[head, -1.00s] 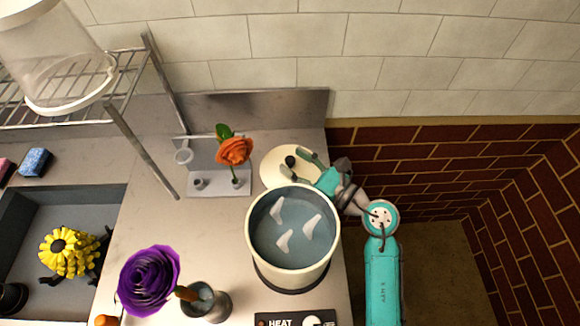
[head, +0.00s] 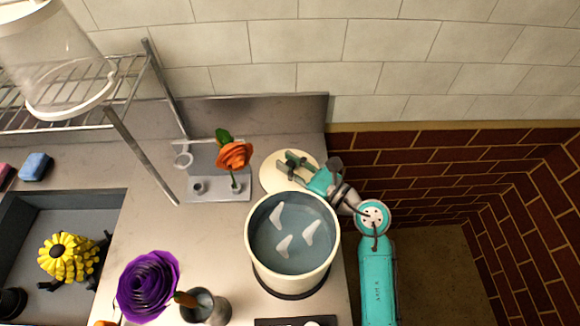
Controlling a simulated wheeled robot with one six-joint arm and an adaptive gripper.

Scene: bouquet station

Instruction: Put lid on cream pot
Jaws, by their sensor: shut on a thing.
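The cream pot (head: 254,258) stands open at the front right of the counter, with bluish liquid and several white pieces inside. The round cream lid (head: 272,172) lies behind the pot, its near edge partly hidden by the pot's rim. My gripper (head: 286,165) reaches in from the right over the lid, its fingers closed at the lid's dark knob, which they now mostly hide. The lid appears flat; I cannot tell whether it is clear of the counter.
An orange rose (head: 234,156) stands in a grey holder (head: 207,187) left of the lid. A purple flower (head: 148,286) and a metal cup (head: 207,307) are at the front left. A sink (head: 95,215) with a yellow flower and a wire rack (head: 60,112) lie further left.

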